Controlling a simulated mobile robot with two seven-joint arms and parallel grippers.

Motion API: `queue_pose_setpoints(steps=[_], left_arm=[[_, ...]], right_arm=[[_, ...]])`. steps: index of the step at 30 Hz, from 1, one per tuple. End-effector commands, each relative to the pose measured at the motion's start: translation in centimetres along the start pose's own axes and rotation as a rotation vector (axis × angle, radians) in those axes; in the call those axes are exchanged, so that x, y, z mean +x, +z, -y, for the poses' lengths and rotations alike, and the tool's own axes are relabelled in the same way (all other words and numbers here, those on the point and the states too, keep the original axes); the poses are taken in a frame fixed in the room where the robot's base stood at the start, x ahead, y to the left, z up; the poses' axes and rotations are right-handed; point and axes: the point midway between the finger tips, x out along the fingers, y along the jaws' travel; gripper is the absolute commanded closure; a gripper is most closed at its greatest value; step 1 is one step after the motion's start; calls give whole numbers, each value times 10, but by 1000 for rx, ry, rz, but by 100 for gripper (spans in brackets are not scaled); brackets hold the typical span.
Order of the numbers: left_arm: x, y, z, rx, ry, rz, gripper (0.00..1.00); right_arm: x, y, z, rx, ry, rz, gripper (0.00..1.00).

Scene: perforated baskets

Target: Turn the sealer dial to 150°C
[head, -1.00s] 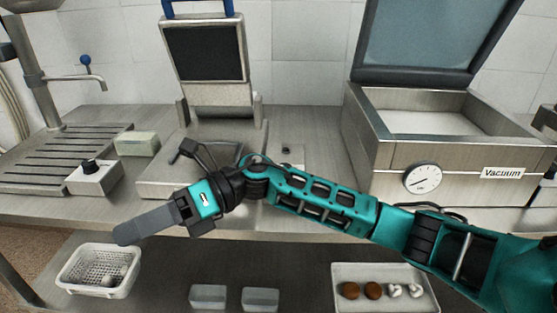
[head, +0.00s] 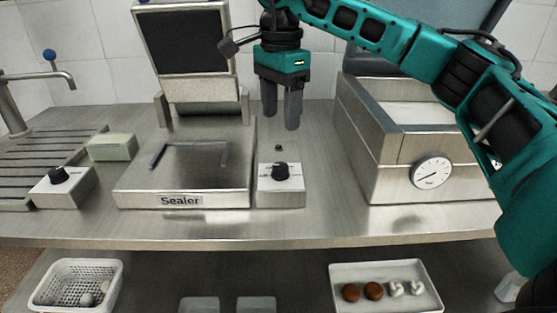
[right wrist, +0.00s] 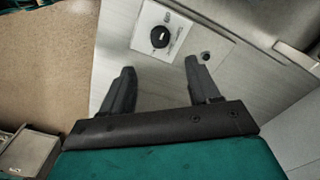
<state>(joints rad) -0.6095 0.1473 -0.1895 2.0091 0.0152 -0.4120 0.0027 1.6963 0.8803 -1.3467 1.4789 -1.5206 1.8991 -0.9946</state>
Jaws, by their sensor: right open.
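The sealer (head: 185,170) stands on the steel counter with its dark lid raised. A small grey box with a black dial (head: 281,171) sits against its right side. The dial also shows in the right wrist view (right wrist: 160,37), with a light pointer mark; the printed temperatures are too small to read. My right gripper (head: 281,122) hangs pointing down above and behind the dial box, open and empty, with its fingers apart from the dial. In the right wrist view the dial lies beyond the fingertips (right wrist: 160,70). My left gripper is not in view.
A second black-knobbed box (head: 62,187) stands at the left by a pale green block (head: 112,147). The vacuum machine (head: 385,160) with a round gauge (head: 431,171) stands right. Below are a white basket (head: 75,265) and a tray (head: 388,304).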

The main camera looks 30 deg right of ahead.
Motion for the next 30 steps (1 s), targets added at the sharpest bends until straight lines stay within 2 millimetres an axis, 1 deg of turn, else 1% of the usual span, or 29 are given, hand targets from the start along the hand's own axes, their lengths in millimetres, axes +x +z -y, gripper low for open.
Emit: queue_pose_setpoints(steps=[1, 9, 15, 21, 29, 30], left_arm=[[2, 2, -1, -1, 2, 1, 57], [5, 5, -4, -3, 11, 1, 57], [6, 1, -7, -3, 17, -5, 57], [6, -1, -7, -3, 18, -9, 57], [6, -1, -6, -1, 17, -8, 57], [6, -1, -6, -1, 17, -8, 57]], right_arm=[[12, 0, -1, 0, 4, 0, 39], [69, 0, -1, 0, 3, 1, 39], [99, 1, -1, 0, 2, 3, 39], [110, 1, 0, 1, -1, 3, 39], [111, 1, 0, 1, 0, 3, 39], [111, 1, 0, 1, 0, 3, 42]])
